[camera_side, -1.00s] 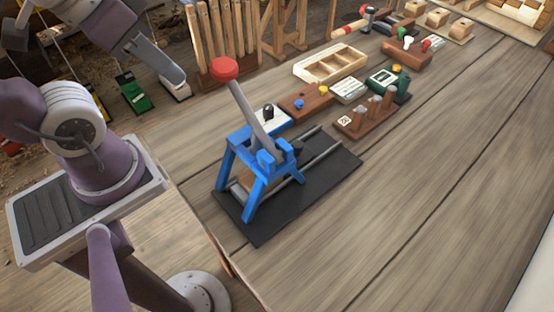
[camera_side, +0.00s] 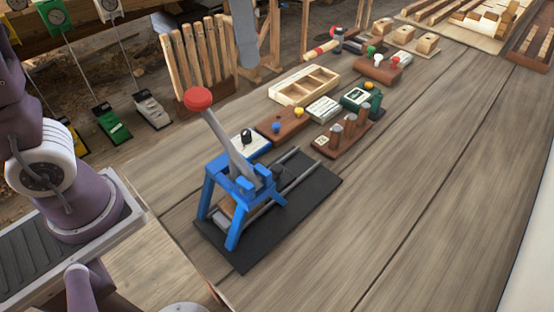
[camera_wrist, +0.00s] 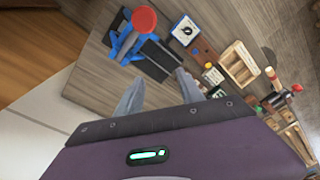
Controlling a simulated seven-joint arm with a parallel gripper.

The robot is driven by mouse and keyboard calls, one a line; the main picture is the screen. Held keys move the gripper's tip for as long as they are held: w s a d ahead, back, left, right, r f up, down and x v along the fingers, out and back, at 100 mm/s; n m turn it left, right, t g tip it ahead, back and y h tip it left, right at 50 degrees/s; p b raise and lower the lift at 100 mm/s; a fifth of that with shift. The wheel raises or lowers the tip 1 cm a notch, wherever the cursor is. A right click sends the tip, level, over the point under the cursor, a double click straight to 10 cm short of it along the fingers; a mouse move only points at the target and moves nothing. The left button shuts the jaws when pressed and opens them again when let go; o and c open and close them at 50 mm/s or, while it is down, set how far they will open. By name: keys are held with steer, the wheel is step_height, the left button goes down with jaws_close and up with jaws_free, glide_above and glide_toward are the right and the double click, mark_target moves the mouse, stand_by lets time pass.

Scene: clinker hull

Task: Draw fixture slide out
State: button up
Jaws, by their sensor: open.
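The fixture is a blue frame (camera_side: 241,206) on a black base plate (camera_side: 300,208) with two metal rails. A grey lever with a red knob (camera_side: 199,99) leans up and left from it. A wooden block shows inside the frame, partly hidden by its legs. In the wrist view the red knob (camera_wrist: 144,20) and blue frame (camera_wrist: 120,40) are at the top, beyond my fingers. My gripper (camera_wrist: 160,93) is open and empty, its two grey fingers apart and clear of the fixture. In the side view only a grey piece of it appears at the top edge, above the fixture.
Behind the fixture stand a white box with a black knob (camera_side: 249,143), a brown block with knobs (camera_side: 283,125), a wooden tray (camera_side: 304,86) and a peg block (camera_side: 342,137). A slatted wooden rack (camera_side: 205,62) stands at the back. The bench at front right is clear.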

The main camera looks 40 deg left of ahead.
mark_target(278, 166)
steer(key=shift+m+g, duration=0.5)
steer(key=shift+m, duration=0.4)
steer(key=w+d+f, duration=0.1)
steer(key=f, duration=0.7)
steer(key=w+d+f, duration=0.1)
steer(key=f, duration=0.7)
steer(key=w+f, duration=0.1)
steer(key=f, duration=0.8)
steer(key=shift+d+f, duration=0.1)
steer(key=shift+d, duration=0.3)
jaws_close()
